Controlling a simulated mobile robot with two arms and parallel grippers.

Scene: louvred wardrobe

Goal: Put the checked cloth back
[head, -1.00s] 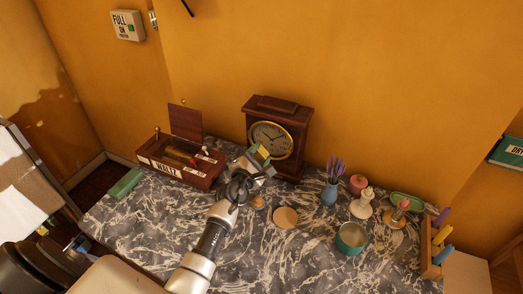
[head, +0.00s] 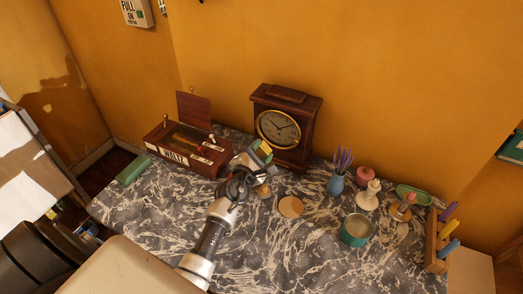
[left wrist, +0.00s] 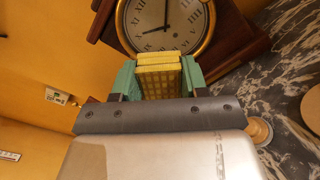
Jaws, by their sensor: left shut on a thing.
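The checked cloth (left wrist: 160,80) is a folded yellow bundle with a fine check, seen in the left wrist view. My left gripper (left wrist: 158,78) is shut on it, with a green finger on each side. In the head view the cloth (head: 267,147) shows as a small yellow patch at the tip of my left gripper (head: 260,152). The gripper is above the marble top, in front of the clock's lower left. The gap between cloth and clock cannot be told. My right gripper is not in view.
The mantel clock (head: 285,130) stands at the back of the marble top (head: 245,240). Left is an open-lidded box marked WALTZ (head: 188,150) and a green block (head: 133,170). Right are a lavender vase (head: 338,185), a teal pot (head: 356,230), small ornaments and a wooden rack (head: 436,245).

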